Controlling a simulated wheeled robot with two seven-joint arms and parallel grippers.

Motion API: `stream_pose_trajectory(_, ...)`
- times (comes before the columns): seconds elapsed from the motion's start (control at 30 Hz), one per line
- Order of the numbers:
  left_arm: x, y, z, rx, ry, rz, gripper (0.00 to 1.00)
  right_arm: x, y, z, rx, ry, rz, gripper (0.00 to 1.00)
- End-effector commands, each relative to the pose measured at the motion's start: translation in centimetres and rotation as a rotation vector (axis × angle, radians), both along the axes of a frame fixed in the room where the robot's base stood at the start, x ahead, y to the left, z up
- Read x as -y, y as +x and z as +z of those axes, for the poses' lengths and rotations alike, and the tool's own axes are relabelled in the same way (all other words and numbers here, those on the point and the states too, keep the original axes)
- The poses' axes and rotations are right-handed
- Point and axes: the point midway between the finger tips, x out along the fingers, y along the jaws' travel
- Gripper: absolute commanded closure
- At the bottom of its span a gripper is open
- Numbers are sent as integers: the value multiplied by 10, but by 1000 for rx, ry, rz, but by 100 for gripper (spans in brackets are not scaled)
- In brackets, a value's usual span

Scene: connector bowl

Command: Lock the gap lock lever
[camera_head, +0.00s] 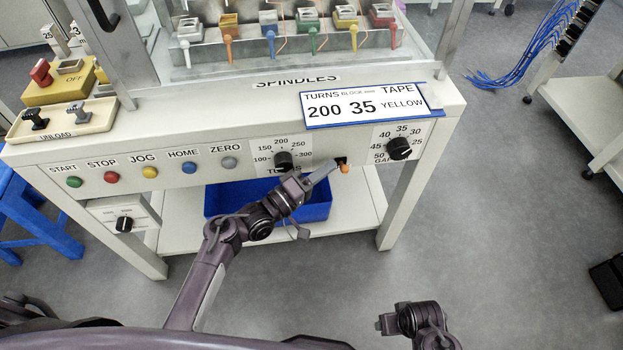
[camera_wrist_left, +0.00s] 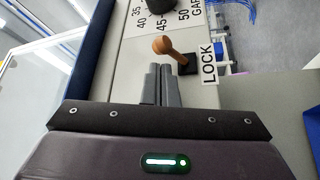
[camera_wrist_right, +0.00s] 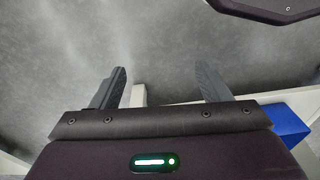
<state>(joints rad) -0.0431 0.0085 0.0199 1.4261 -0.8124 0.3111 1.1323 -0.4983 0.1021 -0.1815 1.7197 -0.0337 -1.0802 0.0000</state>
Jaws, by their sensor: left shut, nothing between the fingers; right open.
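The gap lock lever (camera_head: 344,168) has an orange tip and sits on the machine's front panel, left of the gap dial (camera_head: 399,148). In the left wrist view the lever (camera_wrist_left: 163,46) angles out of a black slot beside the LOCK label (camera_wrist_left: 209,62). My left gripper (camera_head: 328,168) is shut and empty, its fingertips (camera_wrist_left: 161,68) right by the lever's orange knob; I cannot tell whether they touch. My right gripper (camera_wrist_right: 160,82) is open and empty, low in front of the machine over the floor; its arm shows at the bottom right in the head view.
The turns dial (camera_head: 283,160) and a row of coloured buttons (camera_head: 150,172) lie left on the same panel. A blue bin (camera_head: 318,212) stands on the shelf below, behind my left arm. A sign plate (camera_head: 372,104) leans above.

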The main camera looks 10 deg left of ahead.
Motion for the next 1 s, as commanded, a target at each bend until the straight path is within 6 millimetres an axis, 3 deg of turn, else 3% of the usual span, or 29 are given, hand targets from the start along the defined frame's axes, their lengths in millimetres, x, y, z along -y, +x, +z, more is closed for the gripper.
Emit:
stream_pose_trajectory(0.6,4,4,-1,15,6,0,100,0,-10,-3,-23,-2,4,30)
stream_pose_trajectory(0.7,4,3,-2,36,12,0,100,-1,1,17,-4,-2,9,30)
stream_pose_trajectory(1.0,4,2,-3,73,24,1,100,-4,0,31,-13,0,15,30)
